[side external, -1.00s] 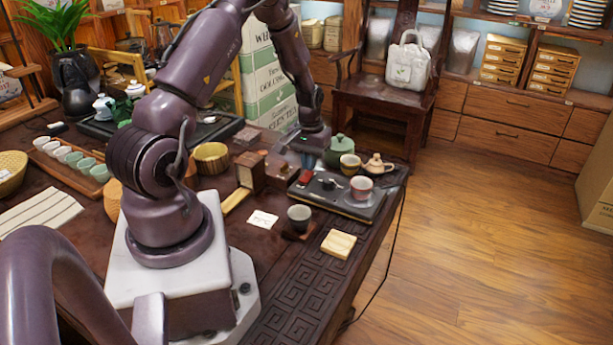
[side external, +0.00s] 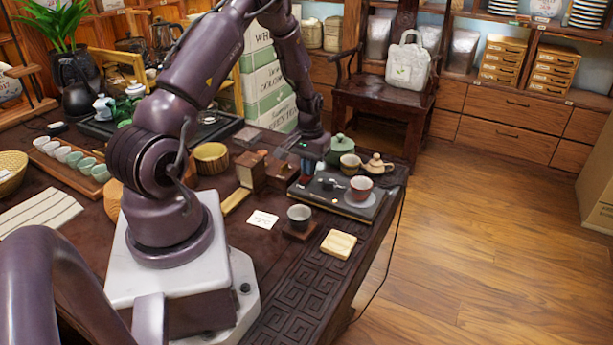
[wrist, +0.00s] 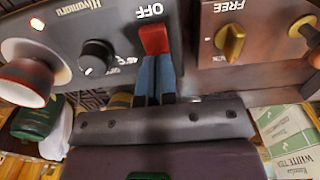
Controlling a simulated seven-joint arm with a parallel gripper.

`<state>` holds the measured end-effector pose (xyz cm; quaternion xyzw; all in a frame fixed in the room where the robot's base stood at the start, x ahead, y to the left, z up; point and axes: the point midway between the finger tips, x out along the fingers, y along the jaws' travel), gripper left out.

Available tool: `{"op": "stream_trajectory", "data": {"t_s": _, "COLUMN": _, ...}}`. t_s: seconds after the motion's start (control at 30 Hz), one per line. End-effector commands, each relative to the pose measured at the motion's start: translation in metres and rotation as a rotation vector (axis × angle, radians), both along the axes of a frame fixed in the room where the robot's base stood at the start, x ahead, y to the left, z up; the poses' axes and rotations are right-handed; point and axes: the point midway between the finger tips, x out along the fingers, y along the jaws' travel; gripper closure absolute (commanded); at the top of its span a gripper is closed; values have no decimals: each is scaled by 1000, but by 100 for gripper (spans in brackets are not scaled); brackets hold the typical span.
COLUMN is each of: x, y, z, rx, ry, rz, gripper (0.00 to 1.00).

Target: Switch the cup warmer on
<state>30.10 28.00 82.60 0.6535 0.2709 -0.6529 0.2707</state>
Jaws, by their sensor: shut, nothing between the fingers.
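The cup warmer (side external: 333,200) is a flat dark unit near the table's right edge, with a reddish cup (side external: 361,187) on it. In the wrist view its panel (wrist: 115,25) shows a black knob (wrist: 97,57), the word OFF and a red switch (wrist: 154,40). My gripper (side external: 306,170) is shut and empty, pointing down at the warmer's left end. In the wrist view its blue fingertips (wrist: 155,70) are right at the red switch's edge; I cannot tell whether they touch it.
A green jar (side external: 340,149), a small cup (side external: 350,163) and a teapot (side external: 376,164) stand behind. A grey cup (side external: 299,215) and wooden coaster (side external: 339,244) are in front.

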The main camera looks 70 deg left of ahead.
Motion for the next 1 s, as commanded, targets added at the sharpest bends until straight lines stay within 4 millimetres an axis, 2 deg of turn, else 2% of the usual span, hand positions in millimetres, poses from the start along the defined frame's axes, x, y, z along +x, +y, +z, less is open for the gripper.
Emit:
{"op": "stream_trajectory", "data": {"t_s": 0.23, "x": 0, "y": 0, "z": 5, "rx": 0, "ry": 0, "rz": 0, "gripper": 100}}
{"op": "stream_trajectory", "data": {"t_s": 1.0, "x": 0, "y": 0, "z": 65, "rx": 1, "ry": -1, "rz": -1, "gripper": 100}}
